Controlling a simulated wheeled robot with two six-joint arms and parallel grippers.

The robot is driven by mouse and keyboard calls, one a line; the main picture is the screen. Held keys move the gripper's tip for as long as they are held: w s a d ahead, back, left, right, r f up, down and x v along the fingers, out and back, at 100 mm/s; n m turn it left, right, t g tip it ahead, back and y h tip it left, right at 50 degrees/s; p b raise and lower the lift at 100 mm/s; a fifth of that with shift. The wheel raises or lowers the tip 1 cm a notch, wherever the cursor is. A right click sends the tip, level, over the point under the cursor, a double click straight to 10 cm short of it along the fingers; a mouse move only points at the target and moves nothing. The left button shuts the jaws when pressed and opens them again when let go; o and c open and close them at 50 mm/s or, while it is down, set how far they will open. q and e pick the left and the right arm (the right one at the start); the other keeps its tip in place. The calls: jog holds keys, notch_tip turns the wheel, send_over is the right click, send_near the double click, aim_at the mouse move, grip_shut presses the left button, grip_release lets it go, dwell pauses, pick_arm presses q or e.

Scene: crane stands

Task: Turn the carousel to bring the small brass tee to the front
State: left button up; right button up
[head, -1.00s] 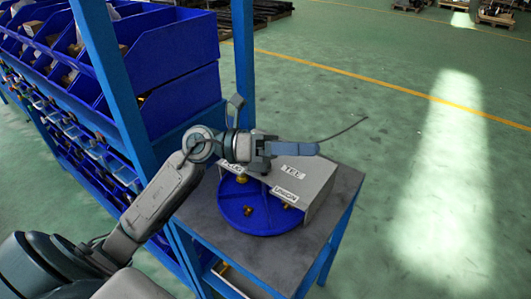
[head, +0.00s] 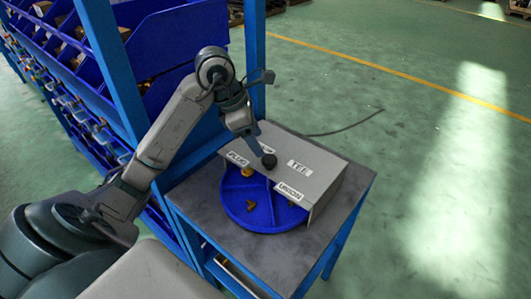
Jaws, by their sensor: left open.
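The blue carousel (head: 262,217) is a round divided tray on a small grey table, its rear half under a grey cover (head: 318,173). Labels on the cover read PLUG, TEE and UNION. A small brass fitting (head: 251,206) lies in the open front section; its exact shape is too small to tell. A brass piece (head: 247,172) sits at the left by the cover's edge. A dark round knob (head: 269,160) stands at the cover's front edge. My left gripper (head: 256,148) is open, pointing down just above and left of the knob, apparently empty. My right gripper is not in view.
A blue rack (head: 165,45) with bins of parts stands close on the left, its post (head: 255,60) just behind my gripper. The grey tabletop (head: 200,205) is bare around the carousel. Green floor to the right is clear.

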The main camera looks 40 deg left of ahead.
aim_at(268, 158)
pick_arm(q)
jog(key=x, duration=0.6)
jog(key=shift+w+f+b, duration=0.1)
jog(key=shift+b, duration=0.3)
jog(key=shift+c, duration=0.5)
grip_shut()
